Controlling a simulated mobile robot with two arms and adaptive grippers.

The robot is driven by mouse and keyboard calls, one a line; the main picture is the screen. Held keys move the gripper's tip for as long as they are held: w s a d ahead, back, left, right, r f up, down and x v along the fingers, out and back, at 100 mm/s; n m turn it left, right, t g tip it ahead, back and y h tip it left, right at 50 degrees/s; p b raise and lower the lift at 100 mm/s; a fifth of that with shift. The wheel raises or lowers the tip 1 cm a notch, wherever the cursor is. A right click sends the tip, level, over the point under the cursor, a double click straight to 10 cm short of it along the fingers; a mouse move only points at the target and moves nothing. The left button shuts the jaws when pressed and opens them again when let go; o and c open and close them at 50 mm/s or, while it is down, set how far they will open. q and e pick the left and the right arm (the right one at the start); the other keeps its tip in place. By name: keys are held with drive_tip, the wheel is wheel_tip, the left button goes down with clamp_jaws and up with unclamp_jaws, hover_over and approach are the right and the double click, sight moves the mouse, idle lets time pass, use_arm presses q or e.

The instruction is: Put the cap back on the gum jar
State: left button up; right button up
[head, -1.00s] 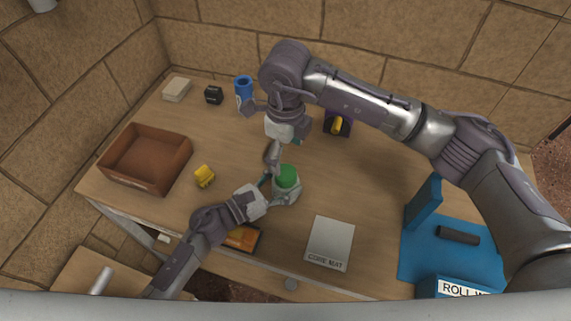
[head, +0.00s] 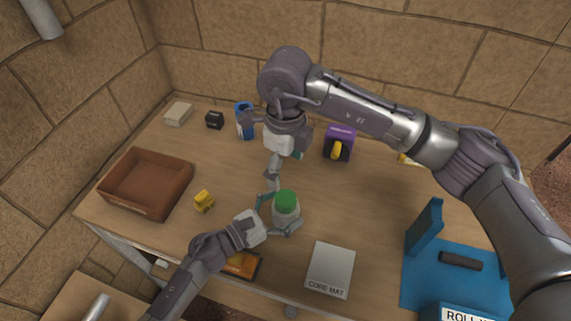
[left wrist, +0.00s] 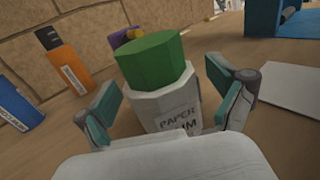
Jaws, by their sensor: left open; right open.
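The gum jar (head: 287,214) is a pale, faceted jar standing upright on the table, with a green cap (head: 286,197) on its top. In the left wrist view the jar (left wrist: 172,108) shows lettering reading in part "PAPER", and the green cap (left wrist: 150,62) sits on it, looking slightly tilted. My left gripper (head: 271,217) is open, with its fingers on either side of the jar; they do not look closed on it. In the left wrist view its two fingers (left wrist: 166,112) flank the jar. My right gripper (head: 284,175) is open above and behind the jar, apart from the cap.
A brown open box (head: 146,183) stands at the left, with a small yellow item (head: 204,201) beside it. A white core mat (head: 331,268) lies front right, a blue stand (head: 440,262) at the right. Blue and purple (head: 341,137) containers stand behind; an orange item (head: 242,264) lies in front.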

use_arm(q)
drive_tip(key=v, duration=1.2)
idle(0.4)
